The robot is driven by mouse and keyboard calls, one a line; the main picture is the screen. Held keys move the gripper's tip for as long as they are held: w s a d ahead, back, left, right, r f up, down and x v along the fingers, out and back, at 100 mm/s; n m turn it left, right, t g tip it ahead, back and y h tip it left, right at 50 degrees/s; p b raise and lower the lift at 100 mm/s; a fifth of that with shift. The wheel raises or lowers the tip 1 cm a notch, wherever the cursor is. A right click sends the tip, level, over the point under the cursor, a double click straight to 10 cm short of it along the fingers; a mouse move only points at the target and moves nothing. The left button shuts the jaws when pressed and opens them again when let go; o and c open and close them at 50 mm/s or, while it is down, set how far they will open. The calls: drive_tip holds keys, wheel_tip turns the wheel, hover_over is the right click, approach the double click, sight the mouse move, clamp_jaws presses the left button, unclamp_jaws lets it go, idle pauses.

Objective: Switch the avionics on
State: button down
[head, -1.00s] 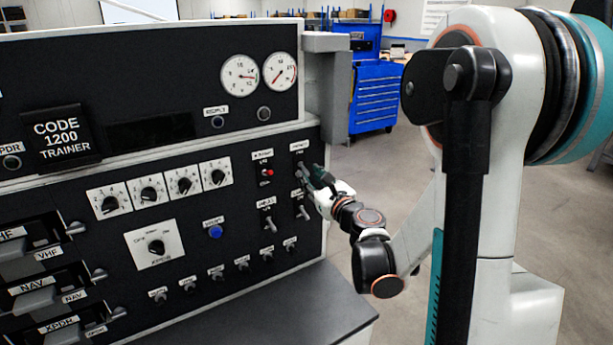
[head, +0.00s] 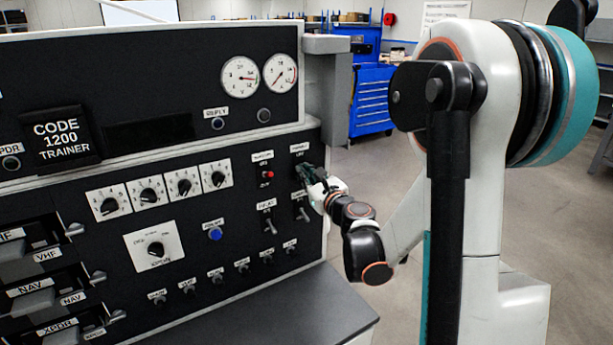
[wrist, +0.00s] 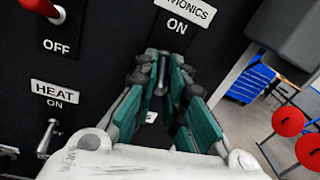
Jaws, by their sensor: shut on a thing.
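The avionics switch (wrist: 161,75) is a small metal toggle under a white label (wrist: 178,20) reading "...VIONICS ON" in the wrist view. In the head view its label (head: 299,149) is at the upper right of the black panel. My gripper (wrist: 160,72) has its teal fingers shut on the toggle, one on each side. In the head view my gripper (head: 304,174) reaches the panel from the right and covers the toggle. The fingers hide much of the lever, so its exact position is hard to tell.
A red-tipped switch (wrist: 44,10) marked OFF and a heat toggle (wrist: 48,138) are left of my gripper. Another toggle (head: 302,212) sits just below it in the head view. A dark ledge (head: 290,300) juts out under the panel.

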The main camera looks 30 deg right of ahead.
sight(304, 168)
drive_tip(key=shift+r+p, duration=0.2)
drive_tip(key=shift+p, duration=0.15)
drive_tip(key=shift+s+r+g+p, duration=0.15)
drive_tip(key=shift+r+g+p, duration=0.15)
drive_tip(key=shift+g+p, duration=0.6)
drive_tip(key=r+g+p, duration=0.1)
drive_tip(key=g+p, duration=0.2)
drive_tip(key=p, duration=0.2)
drive_tip(key=shift+r, duration=0.2)
drive_tip(key=shift+r+g+p, duration=0.25)
drive_tip(key=shift+g+p, duration=0.65)
drive_tip(key=shift+p, duration=0.1)
drive_tip(key=shift+r+g+p, duration=0.25)
drive_tip(key=shift+g+p, duration=0.9)
drive_tip(key=shift+g, duration=0.25)
drive_tip(key=c, duration=1.7)
unclamp_jaws()
drive_tip(key=shift+o, duration=0.2)
